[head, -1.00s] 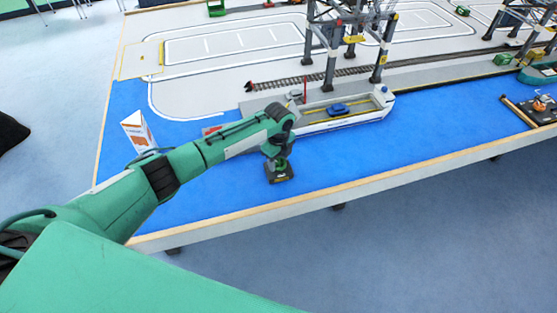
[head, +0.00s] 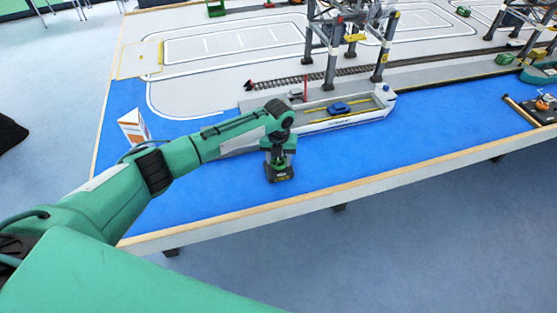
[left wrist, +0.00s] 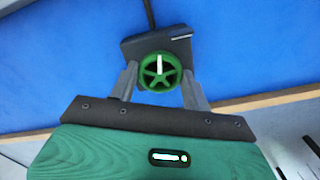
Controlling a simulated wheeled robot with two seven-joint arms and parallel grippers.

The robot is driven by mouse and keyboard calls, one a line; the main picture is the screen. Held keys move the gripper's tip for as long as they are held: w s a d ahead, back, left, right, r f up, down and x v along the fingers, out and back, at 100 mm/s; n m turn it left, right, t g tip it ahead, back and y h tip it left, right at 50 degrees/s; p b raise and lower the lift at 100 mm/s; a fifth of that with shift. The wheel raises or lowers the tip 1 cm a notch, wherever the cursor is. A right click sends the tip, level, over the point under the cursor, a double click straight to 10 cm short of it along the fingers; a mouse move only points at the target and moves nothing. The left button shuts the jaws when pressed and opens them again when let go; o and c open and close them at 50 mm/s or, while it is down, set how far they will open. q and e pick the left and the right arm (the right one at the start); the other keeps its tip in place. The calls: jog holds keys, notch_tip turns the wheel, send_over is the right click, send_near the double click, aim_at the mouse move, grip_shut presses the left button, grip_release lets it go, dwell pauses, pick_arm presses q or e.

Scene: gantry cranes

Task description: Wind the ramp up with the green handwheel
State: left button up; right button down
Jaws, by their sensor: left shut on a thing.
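The green handwheel (left wrist: 160,71) sits on a dark block (head: 279,174) on the blue part of the table, near its front edge. My left gripper (left wrist: 161,76) points down at it, with one finger on each side of the wheel's rim, and is shut on the wheel. In the head view my left gripper (head: 278,158) hides most of the wheel. The white ship (head: 345,120) lies just behind, with a blue car (head: 339,108) on its deck. The ramp is hard to make out; my left arm covers the ship's left end. My right gripper is not in view.
A white and orange box (head: 134,127) stands at the left on the table. Grey crane legs (head: 331,68) and a rail track (head: 285,83) are behind the ship. A dark platform (head: 535,108) lies at the right. Blue surface right of the block is clear.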

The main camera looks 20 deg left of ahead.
aim_at(278, 161)
pick_arm(q)
jog(key=m+b, duration=0.1)
jog(key=m, duration=0.4)
jog(key=shift+w, duration=0.1)
jog(key=shift+r+m+b, duration=0.1)
jog(key=shift+m+b, duration=0.2)
dwell(0.4)
jog(key=o, duration=1)
notch_tip(278, 161, up, 14)
jog(key=shift+f+b, duration=0.1)
jog(key=shift+b, duration=1)
